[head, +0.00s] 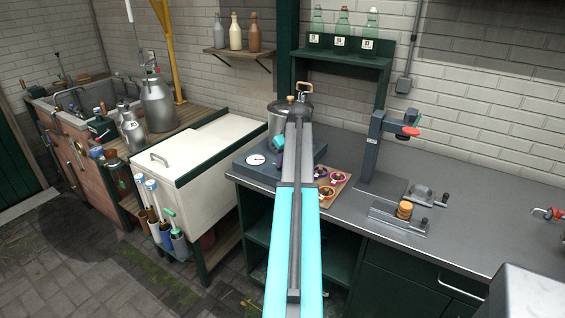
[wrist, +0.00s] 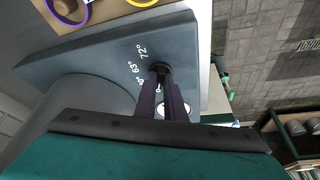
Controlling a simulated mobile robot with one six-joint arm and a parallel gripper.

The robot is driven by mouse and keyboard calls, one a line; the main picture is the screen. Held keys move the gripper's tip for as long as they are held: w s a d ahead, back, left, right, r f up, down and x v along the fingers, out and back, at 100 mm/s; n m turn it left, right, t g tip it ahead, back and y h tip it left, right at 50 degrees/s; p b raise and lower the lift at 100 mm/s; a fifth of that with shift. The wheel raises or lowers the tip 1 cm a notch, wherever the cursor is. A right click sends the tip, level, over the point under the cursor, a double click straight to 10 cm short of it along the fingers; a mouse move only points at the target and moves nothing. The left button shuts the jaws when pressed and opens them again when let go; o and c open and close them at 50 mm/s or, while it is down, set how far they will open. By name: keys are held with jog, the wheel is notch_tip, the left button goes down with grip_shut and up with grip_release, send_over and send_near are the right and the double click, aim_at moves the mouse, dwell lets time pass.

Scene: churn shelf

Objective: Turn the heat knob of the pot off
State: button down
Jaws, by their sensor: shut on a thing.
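The steel pot (head: 277,118) stands on a blue-grey heater base (head: 247,170) on the counter. In the wrist view the base (wrist: 100,48) carries the printed marks 72° and 63°, with a further mark partly hidden. The dark heat knob (wrist: 161,68) sits on the base's face beside these marks. My gripper (wrist: 163,84) is shut on the knob, its two dark fingers reaching to it. The knob's pointer is hidden, so its setting cannot be read. The pot's curved grey side (wrist: 85,100) is close beside the fingers. My arm covers part of the base in the head view.
A white gauge (head: 256,160) is on the base. Right of it, a wooden board (head: 341,184) holds several coloured rings. A dark upright stand (head: 375,150) and small metal devices (head: 398,217) are farther right. A white chest (head: 190,170) stands left of the counter.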

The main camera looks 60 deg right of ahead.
dwell(0.3)
jog(key=c, duration=1.8)
grip_release()
jog(key=shift+c, duration=0.2)
jog(key=shift+r, duration=0.1)
jog(key=b+v, duration=0.2)
jog(key=v, duration=1.1)
jog(key=shift+r+b, duration=0.3)
jog(key=shift+b, duration=0.1)
jog(key=shift+s, duration=0.15)
